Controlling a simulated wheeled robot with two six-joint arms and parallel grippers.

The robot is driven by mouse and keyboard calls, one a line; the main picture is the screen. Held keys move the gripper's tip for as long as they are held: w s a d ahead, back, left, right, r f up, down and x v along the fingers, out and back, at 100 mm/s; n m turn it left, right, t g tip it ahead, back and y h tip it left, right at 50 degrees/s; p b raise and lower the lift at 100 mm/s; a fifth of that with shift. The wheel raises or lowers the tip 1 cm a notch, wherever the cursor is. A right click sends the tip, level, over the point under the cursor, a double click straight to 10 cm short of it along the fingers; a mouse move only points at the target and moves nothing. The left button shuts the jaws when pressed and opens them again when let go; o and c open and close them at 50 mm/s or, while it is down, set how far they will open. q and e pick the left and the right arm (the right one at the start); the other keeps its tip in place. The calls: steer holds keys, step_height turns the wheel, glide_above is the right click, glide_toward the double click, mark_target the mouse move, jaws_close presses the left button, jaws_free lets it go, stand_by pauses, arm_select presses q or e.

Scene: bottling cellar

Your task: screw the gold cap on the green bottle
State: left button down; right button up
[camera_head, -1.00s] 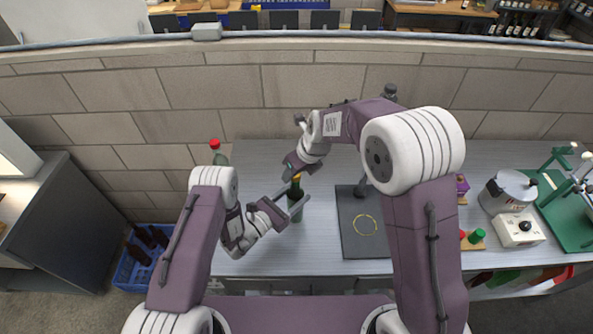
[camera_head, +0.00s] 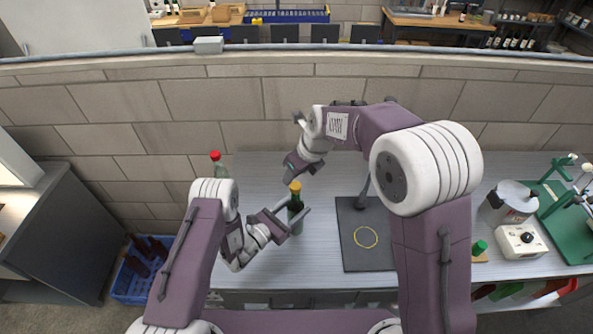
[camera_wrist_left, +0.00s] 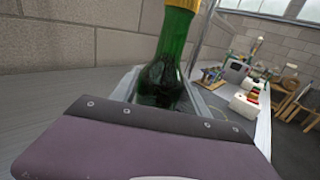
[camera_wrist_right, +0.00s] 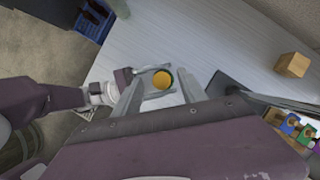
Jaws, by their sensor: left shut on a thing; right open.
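The green bottle (camera_head: 296,214) stands upright on the grey table, with the gold cap (camera_head: 296,187) sitting on its mouth. My left gripper (camera_head: 292,218) is shut on the bottle's body from the left; the bottle's neck (camera_wrist_left: 168,60) and the gold cap's lower edge (camera_wrist_left: 184,4) show in the left wrist view. My right gripper (camera_head: 292,167) is open and empty, above the cap. In the right wrist view, the gold cap (camera_wrist_right: 162,80) shows from above between the spread fingers, apart from them. I cannot tell how tightly the cap is seated.
A black mat (camera_head: 352,256) with a yellow ring lies right of the bottle. A red-capped bottle (camera_head: 216,167) stands at the left edge. A pot (camera_head: 516,202), a white device (camera_head: 520,240) and a green stand (camera_head: 565,215) are at the right. A blue crate (camera_head: 130,285) is on the floor.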

steer(key=n, duration=0.5)
steer(key=shift+s+f, duration=0.15)
steer(key=shift+s, duration=0.25)
steer(key=n, duration=0.3)
steer(key=shift+s+d+n+g, duration=0.15)
steer(key=shift+s+n+g, duration=0.2)
steer(key=shift+n+g, duration=0.05)
steer(key=r+m+g+h, duration=0.1)
steer(key=m, duration=0.4)
steer(key=w+r+m+h, duration=0.1)
steer(key=m, duration=0.5)
steer(key=w+r+m+g, duration=0.1)
steer(key=r+m, duration=0.1)
steer(key=m, duration=0.4)
steer(key=shift+a+g+h, duration=0.25)
steer(key=shift+g+h, duration=0.05)
steer(key=shift+h, duration=0.1)
steer(key=shift+a+f, duration=0.15)
steer(key=shift+f, duration=0.2)
steer(key=shift+s, duration=0.1)
